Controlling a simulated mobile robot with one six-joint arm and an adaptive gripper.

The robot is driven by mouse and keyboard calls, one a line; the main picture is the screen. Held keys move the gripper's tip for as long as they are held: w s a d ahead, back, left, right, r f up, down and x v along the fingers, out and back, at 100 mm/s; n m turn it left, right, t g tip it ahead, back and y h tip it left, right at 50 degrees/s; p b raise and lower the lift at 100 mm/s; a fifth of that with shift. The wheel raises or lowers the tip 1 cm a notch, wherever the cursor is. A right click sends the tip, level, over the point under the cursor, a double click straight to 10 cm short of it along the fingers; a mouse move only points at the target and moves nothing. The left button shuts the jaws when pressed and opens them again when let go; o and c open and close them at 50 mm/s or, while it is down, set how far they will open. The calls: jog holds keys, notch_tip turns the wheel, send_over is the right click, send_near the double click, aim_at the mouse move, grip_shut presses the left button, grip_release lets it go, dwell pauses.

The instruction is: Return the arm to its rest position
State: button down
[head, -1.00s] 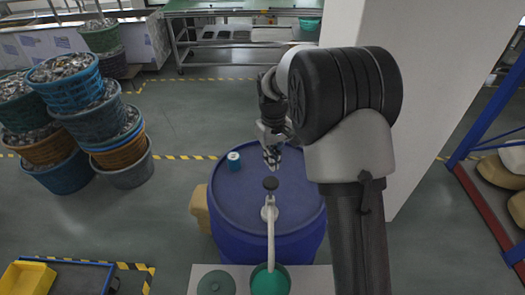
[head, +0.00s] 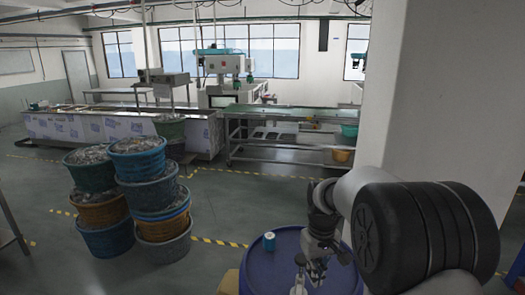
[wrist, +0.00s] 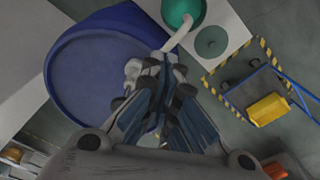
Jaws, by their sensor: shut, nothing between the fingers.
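My gripper (head: 316,272) is shut and empty at the end of my bent arm. In the head view it hangs over the right part of a blue drum's top (head: 262,274). In the wrist view the closed fingers (wrist: 160,78) point towards the drum's right edge (wrist: 88,72), close to a white spout (wrist: 178,36). I cannot tell the exact gap between them. The lower part of the drum is out of the head view.
A small blue-and-white container (head: 269,241) stands on the drum. A green round vessel (wrist: 184,10) and a dark green lid (wrist: 211,41) lie beside it. A white pillar (head: 425,90) rises at right. Stacked full baskets (head: 152,195) stand left, with open floor between.

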jog(key=shift+s+b, duration=0.1)
jog(key=shift+b, duration=0.9)
jog(key=s+f+m+t+b, duration=0.1)
jog(key=s+f+b, duration=0.2)
jog(key=s+b, duration=0.3)
jog(key=s+f+m+t+b, duration=0.1)
jog(key=s+f+b, duration=0.2)
jog(key=s+b, duration=0.4)
jog(key=s+f+m+t+b, duration=0.1)
jog(key=s+f+b, duration=0.3)
jog(key=s, duration=1.1)
jog(key=t+b, duration=0.1)
jog(key=b, duration=0.1)
jog(key=shift+s+b, duration=0.4)
